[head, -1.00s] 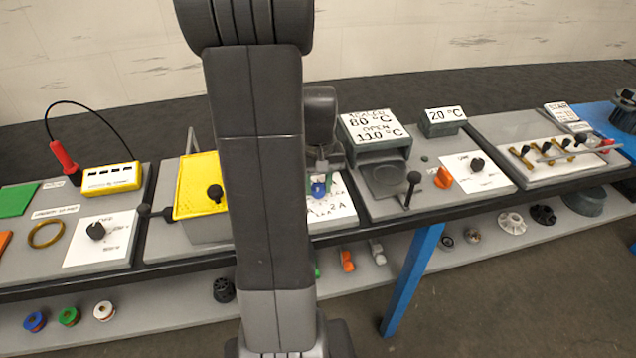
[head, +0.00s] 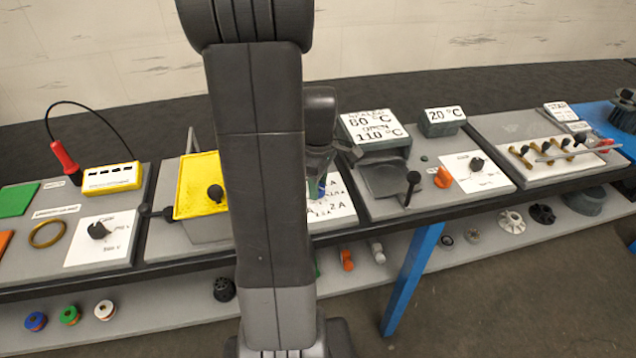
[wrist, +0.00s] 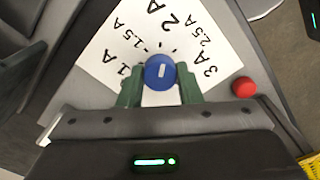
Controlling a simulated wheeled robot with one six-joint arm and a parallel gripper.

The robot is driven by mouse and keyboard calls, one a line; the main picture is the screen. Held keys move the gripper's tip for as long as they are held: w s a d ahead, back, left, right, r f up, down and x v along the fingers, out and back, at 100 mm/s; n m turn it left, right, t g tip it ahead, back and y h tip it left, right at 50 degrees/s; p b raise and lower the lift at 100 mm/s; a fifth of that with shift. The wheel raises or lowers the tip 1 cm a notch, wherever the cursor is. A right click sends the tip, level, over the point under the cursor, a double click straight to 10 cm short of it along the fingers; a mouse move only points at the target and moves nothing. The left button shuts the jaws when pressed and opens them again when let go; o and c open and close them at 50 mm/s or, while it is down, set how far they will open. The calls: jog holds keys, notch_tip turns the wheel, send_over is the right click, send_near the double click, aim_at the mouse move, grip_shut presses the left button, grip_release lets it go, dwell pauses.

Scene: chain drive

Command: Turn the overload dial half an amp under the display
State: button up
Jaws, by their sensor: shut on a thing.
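The overload dial (wrist: 160,72) is a blue round knob with a white mark, on a white card (wrist: 110,48) printed from 1 A to 3 A. In the wrist view the mark points up the picture, roughly towards the 2 A side; its exact tick is hard to tell. My gripper (wrist: 161,85) has its green fingers shut on the dial, one on each side. In the head view my gripper (head: 320,180) is over the card, and a little blue of the dial (head: 322,188) shows. I cannot make out a current display; my arm hides part of this station.
A red button (wrist: 243,87) sits right of the card in the wrist view. A yellow box (head: 200,180) with a black knob stands left of my arm. A grey unit with temperature signs (head: 375,128) stands close on the right.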

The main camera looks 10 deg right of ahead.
jog(key=n, duration=0.5)
jog(key=shift+n, duration=0.3)
jog(key=n, duration=0.4)
jog(key=shift+n, duration=0.4)
jog(key=o, duration=1)
jog(key=shift+c, duration=0.2)
notch_tip(320, 180, up, 14)
jog(key=shift+p, duration=0.35)
jog(key=shift+f, duration=0.1)
